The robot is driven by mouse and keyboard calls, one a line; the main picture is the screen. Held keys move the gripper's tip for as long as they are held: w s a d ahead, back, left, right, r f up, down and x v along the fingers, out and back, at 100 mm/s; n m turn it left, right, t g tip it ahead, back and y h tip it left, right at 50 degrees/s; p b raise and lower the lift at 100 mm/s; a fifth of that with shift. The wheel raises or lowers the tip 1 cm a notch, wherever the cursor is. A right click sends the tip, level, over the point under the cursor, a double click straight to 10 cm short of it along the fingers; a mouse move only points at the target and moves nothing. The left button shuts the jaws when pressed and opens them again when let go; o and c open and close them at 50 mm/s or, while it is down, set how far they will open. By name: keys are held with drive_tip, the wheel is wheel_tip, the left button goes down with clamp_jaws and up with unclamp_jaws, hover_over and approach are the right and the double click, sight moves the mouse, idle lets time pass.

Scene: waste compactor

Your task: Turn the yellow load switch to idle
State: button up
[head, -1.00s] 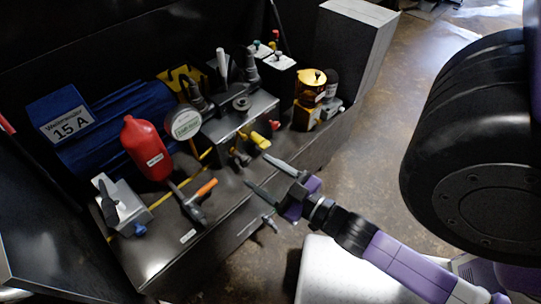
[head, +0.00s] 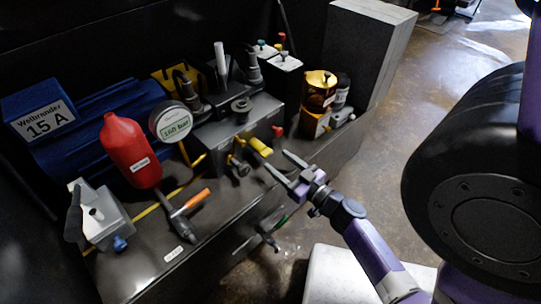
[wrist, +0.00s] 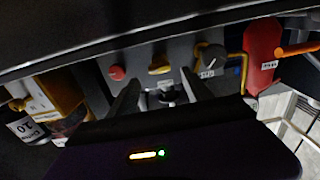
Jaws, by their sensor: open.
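The yellow load switch (head: 259,146) is a small yellow handle on the front of the grey valve block (head: 232,128). In the wrist view the yellow switch (wrist: 160,65) lies ahead, just beyond the fingertips. My gripper (head: 278,162) is open and empty, its fingers pointing at the block's front face, close to the switch; I cannot tell whether they touch it. In the wrist view the two fingers of my gripper (wrist: 160,88) are spread to either side below the switch, with a dark fitting between them. The switch's position marks are not readable.
A red button (head: 277,131) and a dark knob (head: 240,167) flank the switch. A red bottle (head: 130,152), an orange-handled tool (head: 184,213) and a gauge (head: 171,123) are to the left. Brass-coloured filter cups (head: 319,90) stand right. Open floor (head: 435,75) lies at right.

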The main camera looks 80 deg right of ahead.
sight(269, 154)
drive_tip(key=shift+x, duration=2.35)
clamp_jaws()
